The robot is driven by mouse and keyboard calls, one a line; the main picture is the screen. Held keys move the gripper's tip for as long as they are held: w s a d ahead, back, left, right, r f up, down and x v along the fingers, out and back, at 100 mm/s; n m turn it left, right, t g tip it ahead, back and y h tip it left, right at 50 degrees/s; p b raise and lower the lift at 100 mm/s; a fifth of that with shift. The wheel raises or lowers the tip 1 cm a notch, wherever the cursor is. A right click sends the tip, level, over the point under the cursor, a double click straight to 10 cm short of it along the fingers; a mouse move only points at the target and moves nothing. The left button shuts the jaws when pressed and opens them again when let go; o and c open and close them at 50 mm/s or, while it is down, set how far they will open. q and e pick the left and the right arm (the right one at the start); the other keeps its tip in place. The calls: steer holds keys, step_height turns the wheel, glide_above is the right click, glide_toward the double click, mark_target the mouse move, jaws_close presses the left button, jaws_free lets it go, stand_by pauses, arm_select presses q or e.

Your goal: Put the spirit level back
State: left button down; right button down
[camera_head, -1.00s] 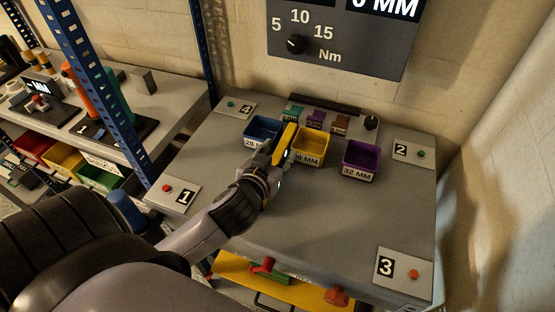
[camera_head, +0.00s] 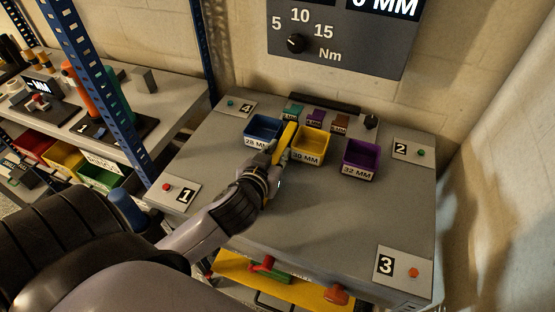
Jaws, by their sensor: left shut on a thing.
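My left gripper (camera_head: 279,156) is shut on a yellow bar-shaped object (camera_head: 286,140), which looks like the spirit level. It stands tilted up out of the fingers, between the blue bin marked 28 MM (camera_head: 263,130) and the yellow bin marked 30 MM (camera_head: 308,146). I cannot tell whether it touches either bin or the table. The fingers partly hide its lower end. My right gripper is not in view.
A purple bin marked 32 MM (camera_head: 361,160) stands to the right on the grey table (camera_head: 320,215). Numbered button plates sit near the table's corners, such as plate 3 (camera_head: 402,267). A dark bar (camera_head: 325,103) lies at the back. The table's front middle is clear. A shelf (camera_head: 150,105) stands at left.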

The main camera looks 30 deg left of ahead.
arm_select(q)
steer(key=shift+r, duration=0.1)
steer(key=shift+r, duration=0.55)
step_height(320, 180, up, 9)
steer(key=p, duration=0.3)
step_height(320, 180, up, 10)
steer(key=p, duration=1)
glide_above(278, 153)
steer(key=shift+f, duration=0.1)
